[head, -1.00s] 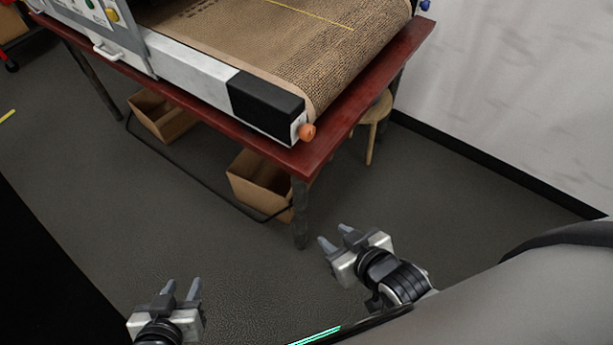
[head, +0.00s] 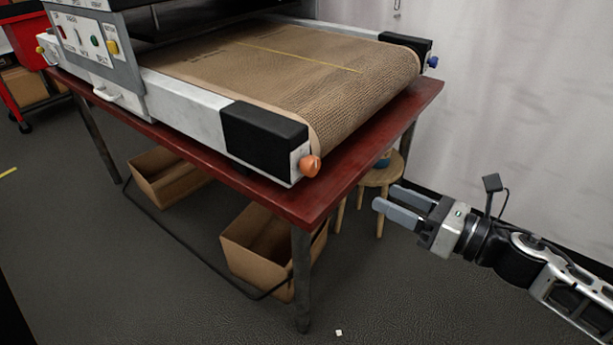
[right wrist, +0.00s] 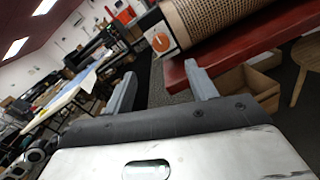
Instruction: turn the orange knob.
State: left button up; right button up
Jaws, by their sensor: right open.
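The orange knob (head: 309,165) sits on the white end face of the conveyor's side rail, next to a black end cover (head: 264,138). In the right wrist view the orange knob (right wrist: 160,41) shows on its white plate, beyond and above the fingers. My right gripper (head: 391,206) is open and empty, to the right of the table corner and lower in the picture than the knob, apart from it. Its two grey fingers also show in the right wrist view (right wrist: 162,84), spread apart. My left gripper is not in the head view.
The conveyor belt (head: 290,75) stands on a red table (head: 250,187) with dark metal legs. Cardboard boxes (head: 262,252) and a wooden stool (head: 381,178) are below and behind it. A blue knob (head: 432,62) is on the far rail. Open floor lies in front.

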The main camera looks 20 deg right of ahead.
aim_at(316, 168)
pick_arm(q)
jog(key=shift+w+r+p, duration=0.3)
jog(key=shift+p, duration=0.6)
pick_arm(e)
jog(key=shift+n, duration=0.5)
jog(key=x, duration=1.6)
jog(key=shift+a+f, duration=0.2)
jog(key=shift+f, duration=0.2)
jog(key=shift+c, duration=0.4)
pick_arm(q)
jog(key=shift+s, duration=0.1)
pick_arm(e)
jog(key=c, duration=0.9)
